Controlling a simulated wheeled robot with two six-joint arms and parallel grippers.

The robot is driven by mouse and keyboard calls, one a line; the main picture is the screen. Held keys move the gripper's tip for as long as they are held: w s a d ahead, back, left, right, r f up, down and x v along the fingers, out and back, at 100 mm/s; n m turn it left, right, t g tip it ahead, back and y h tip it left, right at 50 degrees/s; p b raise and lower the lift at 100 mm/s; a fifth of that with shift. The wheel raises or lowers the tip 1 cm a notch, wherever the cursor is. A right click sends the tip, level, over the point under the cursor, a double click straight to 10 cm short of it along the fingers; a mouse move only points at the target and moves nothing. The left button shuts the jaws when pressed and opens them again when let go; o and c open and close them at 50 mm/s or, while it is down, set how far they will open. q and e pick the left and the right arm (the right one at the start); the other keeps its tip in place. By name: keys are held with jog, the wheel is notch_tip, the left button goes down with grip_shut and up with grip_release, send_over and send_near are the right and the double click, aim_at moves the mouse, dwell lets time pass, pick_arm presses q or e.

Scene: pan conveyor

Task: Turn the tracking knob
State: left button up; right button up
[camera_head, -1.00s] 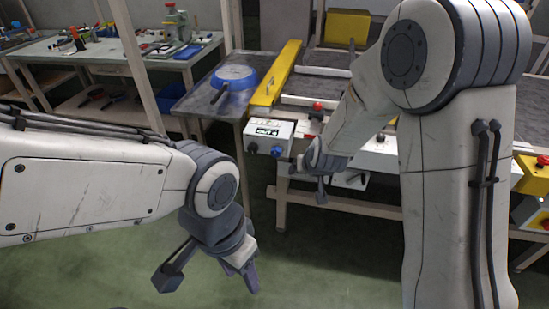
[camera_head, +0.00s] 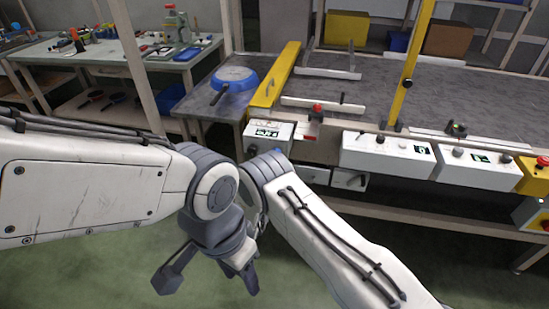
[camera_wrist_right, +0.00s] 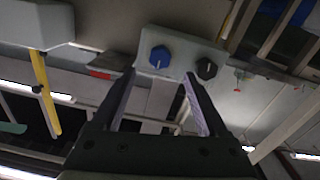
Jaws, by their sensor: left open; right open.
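A control box (camera_head: 268,130) with a display hangs at the front left of the conveyor in the head view. In the right wrist view its panel carries a blue knob (camera_wrist_right: 160,57) with a white pointer line and a black knob (camera_wrist_right: 207,69). No label naming either is readable. My right gripper (camera_wrist_right: 159,76) is open, its fingers apart and empty, with the blue knob ahead between the fingertips, apparently not gripped. In the head view my right arm hides most of the knob area. My left gripper (camera_head: 246,274) points down over the floor, away from the box.
A blue pan (camera_head: 237,74) lies on the conveyor's left end beside a yellow guard bar (camera_head: 275,75). A red button (camera_head: 317,108) and more white control boxes (camera_head: 390,153) line the front edge. A workbench (camera_head: 110,52) stands back left.

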jog(key=x, duration=0.8)
jog(key=shift+c, duration=0.4)
grip_shut()
jog(key=shift+f, duration=0.1)
jog(key=shift+b, duration=0.3)
jog(key=shift+d+m+b, duration=0.1)
jog(key=shift+m+b, duration=3.5)
jog(key=shift+m, duration=2.2)
